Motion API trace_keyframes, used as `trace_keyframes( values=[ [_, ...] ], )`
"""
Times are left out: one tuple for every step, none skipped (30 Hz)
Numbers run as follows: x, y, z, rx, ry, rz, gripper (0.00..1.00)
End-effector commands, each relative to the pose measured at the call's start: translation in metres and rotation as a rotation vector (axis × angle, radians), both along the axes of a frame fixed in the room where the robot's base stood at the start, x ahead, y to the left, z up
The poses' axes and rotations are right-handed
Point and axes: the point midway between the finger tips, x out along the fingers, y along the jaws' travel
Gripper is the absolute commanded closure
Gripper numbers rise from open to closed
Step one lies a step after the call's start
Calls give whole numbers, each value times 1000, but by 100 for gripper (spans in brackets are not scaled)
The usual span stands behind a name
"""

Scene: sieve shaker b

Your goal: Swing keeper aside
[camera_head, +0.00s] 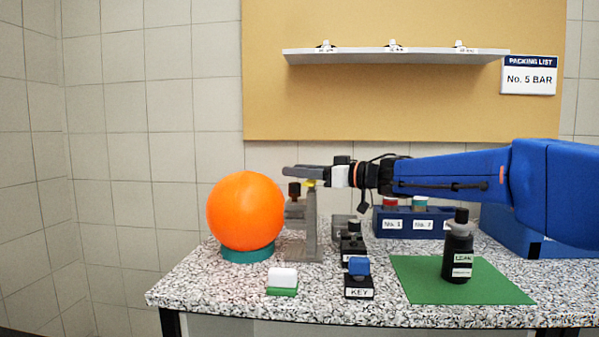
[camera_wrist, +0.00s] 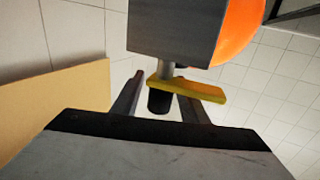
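The keeper appears to be the small yellow bar (camera_wrist: 190,88) on a short post under a grey block (camera_wrist: 172,30) in the wrist view. A dark round peg (camera_wrist: 158,101) hangs below it. My gripper (camera_wrist: 158,84) has its two fingers apart, one on each side of the peg, with a gap visible on both sides. In the head view my gripper (camera_head: 290,171) reaches left at the top of a grey upright stand (camera_head: 311,230). A bit of the yellow bar (camera_head: 310,183) shows just under the fingers. Contact cannot be told.
A large orange ball (camera_head: 245,210) on a teal ring (camera_head: 248,252) stands close left of the stand. A KEY block (camera_head: 359,290), white-and-green block (camera_head: 283,280), blue rack (camera_head: 425,226) and black bottle (camera_head: 458,245) on a green mat (camera_head: 420,285) share the speckled table. A shelf (camera_head: 395,56) hangs above.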

Motion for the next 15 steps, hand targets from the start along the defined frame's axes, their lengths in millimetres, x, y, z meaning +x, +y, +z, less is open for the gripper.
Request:
trace_keyframes(
  values=[
    [0, 1, 0, 0, 0, 0, 60],
    [0, 1, 0, 0, 0, 0, 60],
    [0, 1, 0, 0, 0, 0, 60],
    [0, 1, 0, 0, 0, 0, 60],
    [1, 1, 0, 0, 0, 0, 60],
    [0, 1, 0, 0, 0, 0, 60],
    [0, 1, 0, 0, 0, 0, 60],
    [0, 1, 0, 0, 0, 0, 60],
    [1, 1, 0, 0, 0, 0, 70],
    [0, 1, 0, 0, 0, 0, 77],
    [0, 1, 0, 0, 0, 0, 84],
    [0, 1, 0, 0, 0, 0, 94],
    [0, 1, 0, 0, 0, 0, 100],
    [0, 1, 0, 0, 0, 0, 100],
    [0, 1, 0, 0, 0, 0, 100]
  ],
)
